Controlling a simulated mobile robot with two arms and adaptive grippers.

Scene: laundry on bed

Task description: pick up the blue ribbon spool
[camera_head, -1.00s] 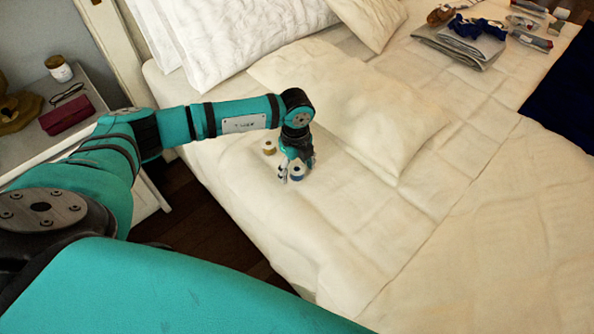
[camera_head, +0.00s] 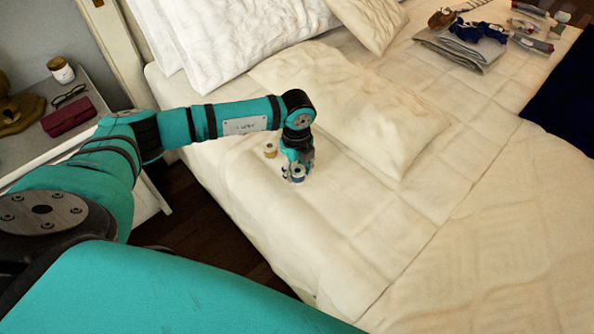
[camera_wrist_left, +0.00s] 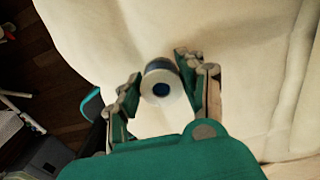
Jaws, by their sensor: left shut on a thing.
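The blue ribbon spool (camera_head: 298,174) has white ends and sits on the cream bedding near the bed's left side. My left gripper (camera_head: 297,171) reaches down over it and is shut on it. In the left wrist view the spool (camera_wrist_left: 161,84) is between the two fingers of my left gripper (camera_wrist_left: 158,85), its white end with a dark blue centre facing the camera. I cannot tell whether the spool is clear of the bedding. My right gripper is not in view.
A gold-coloured spool (camera_head: 270,150) stands just behind the gripper on the bed. A pillow (camera_head: 365,125) lies to the right. Folded grey cloth (camera_head: 455,50) and dark blue items are far back. A nightstand (camera_head: 25,155) with a red case (camera_head: 69,116) stands left.

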